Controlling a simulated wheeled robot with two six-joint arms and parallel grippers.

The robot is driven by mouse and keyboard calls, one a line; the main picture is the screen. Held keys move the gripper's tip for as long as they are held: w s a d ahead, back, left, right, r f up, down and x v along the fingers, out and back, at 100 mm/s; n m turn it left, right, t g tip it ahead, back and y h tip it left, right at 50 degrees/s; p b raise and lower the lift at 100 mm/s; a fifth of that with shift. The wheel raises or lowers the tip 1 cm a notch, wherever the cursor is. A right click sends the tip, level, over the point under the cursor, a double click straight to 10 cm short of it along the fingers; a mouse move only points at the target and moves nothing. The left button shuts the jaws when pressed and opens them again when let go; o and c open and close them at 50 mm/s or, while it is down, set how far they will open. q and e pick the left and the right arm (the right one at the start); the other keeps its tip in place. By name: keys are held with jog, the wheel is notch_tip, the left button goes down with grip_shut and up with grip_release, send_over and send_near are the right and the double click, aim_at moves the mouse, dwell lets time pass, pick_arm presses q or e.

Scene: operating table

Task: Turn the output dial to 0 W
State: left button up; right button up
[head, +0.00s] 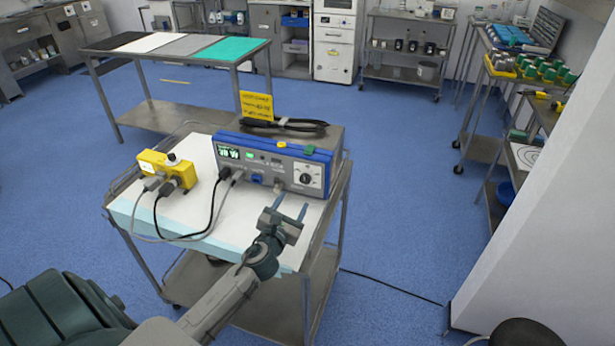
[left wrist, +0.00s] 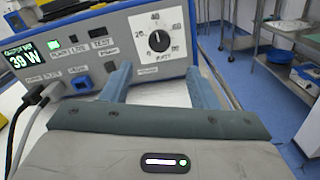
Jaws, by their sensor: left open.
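The blue and grey generator (head: 272,163) stands on a cart. Its white-faced output dial (head: 307,179) is at the right of the front panel. In the left wrist view the dial's black knob (left wrist: 158,40) has its white mark pointing up, near 40 on the scale. The output display (left wrist: 22,60) reads 39 W. My left gripper (head: 291,206) is in front of the dial, with its two blue fingers spread and nothing between them. In the left wrist view the open fingers (left wrist: 158,72) sit lower than the knob and apart from it. My right gripper is not in view.
A yellow box (head: 166,172) with plugged cables stands left of the generator. Grey and black cables (head: 185,237) hang over the cart's white top. A pale wall (head: 545,220) rises at right.

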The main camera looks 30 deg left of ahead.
aim_at(304, 181)
pick_arm(q)
jog(key=x, duration=0.8)
jog(key=shift+r+p, duration=0.1)
jog(key=shift+p, duration=0.2)
jog(key=shift+x, duration=0.8)
jog(key=shift+a, duration=0.1)
jog(key=shift+r, duration=0.1)
jog(key=c, duration=1)
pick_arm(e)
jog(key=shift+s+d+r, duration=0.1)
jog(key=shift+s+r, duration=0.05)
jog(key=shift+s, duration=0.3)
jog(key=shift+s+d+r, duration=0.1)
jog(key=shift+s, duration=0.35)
